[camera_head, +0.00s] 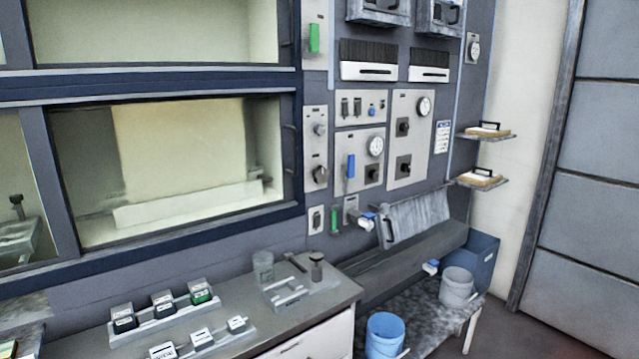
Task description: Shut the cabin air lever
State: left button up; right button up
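Several coloured levers show on the grey control wall, and I cannot read a label that marks one as the cabin air lever. A blue lever (351,166) stands upright on a panel below a round gauge (376,146). A green lever (314,38) stands upright on a panel higher up. A smaller green lever (334,220) is low on the wall. Blue handles also show at a low pipe fitting (368,217) and near the bench (431,267). Neither of my grippers is in view.
A counter (345,292) below the window cabin holds small labelled boxes (162,304), a glass beaker (263,264) and a tool holder (290,290). A low bench carries a blue bucket (385,335) and a grey bucket (457,286). Floor at lower right is clear.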

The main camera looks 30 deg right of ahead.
aim_at(350, 174)
jog(key=z, duration=1.15)
